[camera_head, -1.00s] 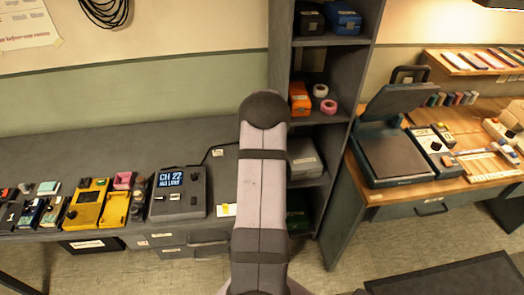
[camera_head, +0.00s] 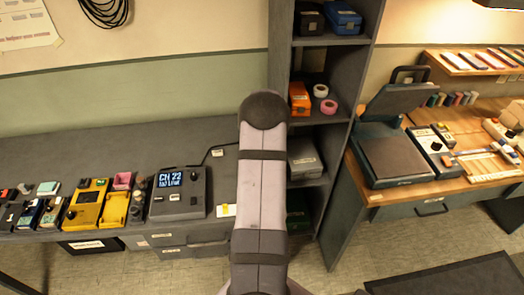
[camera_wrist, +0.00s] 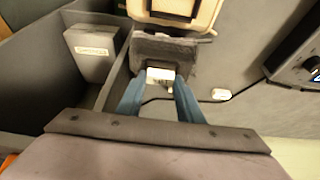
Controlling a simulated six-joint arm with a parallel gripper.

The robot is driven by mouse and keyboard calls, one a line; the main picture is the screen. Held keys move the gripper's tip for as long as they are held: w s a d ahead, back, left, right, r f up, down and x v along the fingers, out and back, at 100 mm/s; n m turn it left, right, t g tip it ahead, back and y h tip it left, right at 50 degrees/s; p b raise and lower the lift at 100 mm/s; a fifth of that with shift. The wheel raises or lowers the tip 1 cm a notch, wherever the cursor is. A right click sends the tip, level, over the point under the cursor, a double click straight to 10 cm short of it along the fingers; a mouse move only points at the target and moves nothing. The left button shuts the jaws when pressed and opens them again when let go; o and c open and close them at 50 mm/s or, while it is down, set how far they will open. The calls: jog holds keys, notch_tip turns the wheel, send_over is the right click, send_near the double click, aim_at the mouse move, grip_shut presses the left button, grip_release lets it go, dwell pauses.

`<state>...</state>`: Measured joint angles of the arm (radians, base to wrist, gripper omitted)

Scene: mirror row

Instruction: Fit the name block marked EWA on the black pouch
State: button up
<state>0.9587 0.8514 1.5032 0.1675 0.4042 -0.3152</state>
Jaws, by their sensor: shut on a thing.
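In the wrist view, the two blue fingers of my gripper (camera_wrist: 160,88) are closed on a small pale block (camera_wrist: 160,74). Its lettering is too small and blurred to read, so I cannot tell whether it says EWA. Just beyond the fingertips is a dark grey, soft-looking piece (camera_wrist: 180,50), which may be the black pouch. I cannot tell whether the block touches it. In the head view my own arm covers the gripper, the block and that dark piece.
A beige item (camera_wrist: 205,15) lies beyond the dark piece. A shelf compartment with a labelled grey box (camera_wrist: 93,52) is on the left in the wrist view. A console (camera_head: 178,192) and a yellow case (camera_head: 88,205) stand on the grey bench (camera_head: 120,150). The bench's back is clear.

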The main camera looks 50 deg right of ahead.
jog(key=shift+f+b, duration=0.35)
jog(key=o, duration=1.1)
jog(key=shift+c, duration=0.2)
jog(key=b+v, duration=0.2)
jog(key=v, duration=0.5)
jog(key=shift+r, duration=0.1)
jog(key=shift+a, duration=0.1)
